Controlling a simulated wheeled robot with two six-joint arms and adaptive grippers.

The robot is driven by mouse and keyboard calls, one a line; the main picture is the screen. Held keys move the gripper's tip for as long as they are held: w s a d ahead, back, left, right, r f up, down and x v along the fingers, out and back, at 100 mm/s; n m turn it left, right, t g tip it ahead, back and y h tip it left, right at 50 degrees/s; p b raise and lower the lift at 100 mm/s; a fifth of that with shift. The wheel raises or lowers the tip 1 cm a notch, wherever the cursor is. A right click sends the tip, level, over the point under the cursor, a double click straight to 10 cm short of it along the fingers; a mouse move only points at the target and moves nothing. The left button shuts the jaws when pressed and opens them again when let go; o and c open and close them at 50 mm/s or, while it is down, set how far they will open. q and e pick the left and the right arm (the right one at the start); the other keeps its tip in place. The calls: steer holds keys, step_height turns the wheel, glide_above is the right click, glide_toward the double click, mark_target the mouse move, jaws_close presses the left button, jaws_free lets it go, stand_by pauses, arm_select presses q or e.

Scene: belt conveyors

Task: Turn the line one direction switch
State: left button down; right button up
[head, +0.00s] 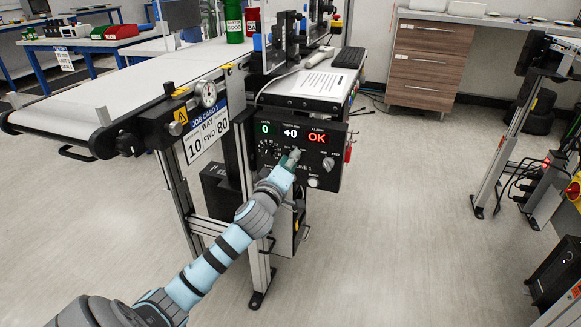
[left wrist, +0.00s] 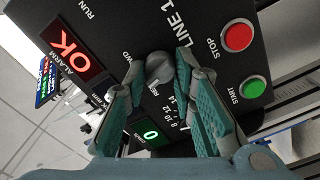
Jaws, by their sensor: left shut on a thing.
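The line one control panel (head: 270,150) is a black box under the conveyor's end, with green 0, white +0 and red OK displays. The direction switch (left wrist: 159,68) is a grey round knob between FWD and REV labels in the left wrist view. My left gripper (head: 292,158) reaches the panel front, and in the left wrist view its teal fingers (left wrist: 160,76) are closed on either side of the knob. In the head view the gripper hides the switch. I cannot tell clearly which label the knob points to. My right gripper is not in view.
A red stop button (left wrist: 237,37) and a green start button (left wrist: 253,87) sit beside the switch. Another grey knob (head: 328,163) is on the panel's right. The floor in front is clear.

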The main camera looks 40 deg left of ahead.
arm_select(q)
steer(key=shift+f+n+b, duration=0.1)
steer(key=shift+n+b, duration=1)
steer(key=shift+n, duration=2)
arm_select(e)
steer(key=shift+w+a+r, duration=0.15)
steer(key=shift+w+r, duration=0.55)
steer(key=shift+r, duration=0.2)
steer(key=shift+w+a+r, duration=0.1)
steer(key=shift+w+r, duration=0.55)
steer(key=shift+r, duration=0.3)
arm_select(q)
steer(key=c, duration=1.3)
jaws_free()
steer(key=shift+c, duration=0.2)
steer(key=shift+s, duration=0.1)
steer(key=v, duration=1.2)
